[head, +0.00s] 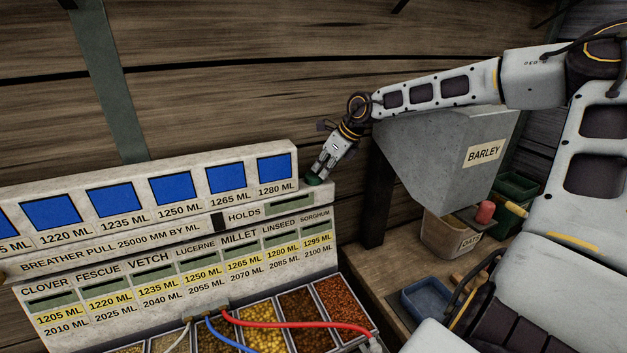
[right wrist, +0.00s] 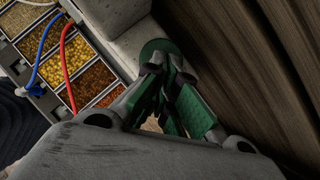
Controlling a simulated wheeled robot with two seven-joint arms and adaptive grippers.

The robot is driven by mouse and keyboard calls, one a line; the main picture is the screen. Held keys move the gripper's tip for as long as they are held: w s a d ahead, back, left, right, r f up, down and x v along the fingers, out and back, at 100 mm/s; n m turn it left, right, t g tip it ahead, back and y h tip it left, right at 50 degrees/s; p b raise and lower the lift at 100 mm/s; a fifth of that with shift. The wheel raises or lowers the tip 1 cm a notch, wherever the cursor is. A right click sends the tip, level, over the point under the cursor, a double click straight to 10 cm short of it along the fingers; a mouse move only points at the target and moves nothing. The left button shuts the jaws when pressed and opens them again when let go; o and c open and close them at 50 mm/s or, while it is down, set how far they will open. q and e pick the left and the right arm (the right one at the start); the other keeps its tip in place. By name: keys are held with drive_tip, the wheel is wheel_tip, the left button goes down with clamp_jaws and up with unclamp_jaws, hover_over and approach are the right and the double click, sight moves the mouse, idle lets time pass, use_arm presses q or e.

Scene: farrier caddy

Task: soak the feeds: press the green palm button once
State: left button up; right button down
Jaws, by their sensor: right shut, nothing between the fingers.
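The green palm button (head: 314,182) is a small round green disc on the top ledge of the pale panel, at the right end of the row of blue screens. It also shows in the right wrist view (right wrist: 155,47), partly covered by my fingertips. My right gripper (head: 319,173) is shut and empty, pointing down with its fingertips at the button. In the right wrist view the fingertips (right wrist: 170,66) overlap the button's near edge. I cannot tell whether they touch it or hover just above. My left gripper is not in view.
The pale panel (head: 190,243) carries feed labels and ML values. Below it sit trays of grain (head: 297,306) with red, blue and white hoses. A grey barley hopper (head: 425,150) hangs right of my gripper, above an oats bin (head: 446,238). The plank wall is close behind.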

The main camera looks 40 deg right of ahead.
drive_tip(key=shift+f+b, duration=0.4)
drive_tip(key=shift+f, duration=0.1)
drive_tip(key=shift+r, duration=0.2)
wheel_tip(320, 180, up, 6)
drive_tip(key=p, duration=0.2)
drive_tip(key=shift+f+p, duration=0.15)
drive_tip(key=shift+p, duration=0.2)
idle(0.5)
idle(0.5)
drive_tip(key=v, duration=1.2)
idle(0.3)
idle(0.7)
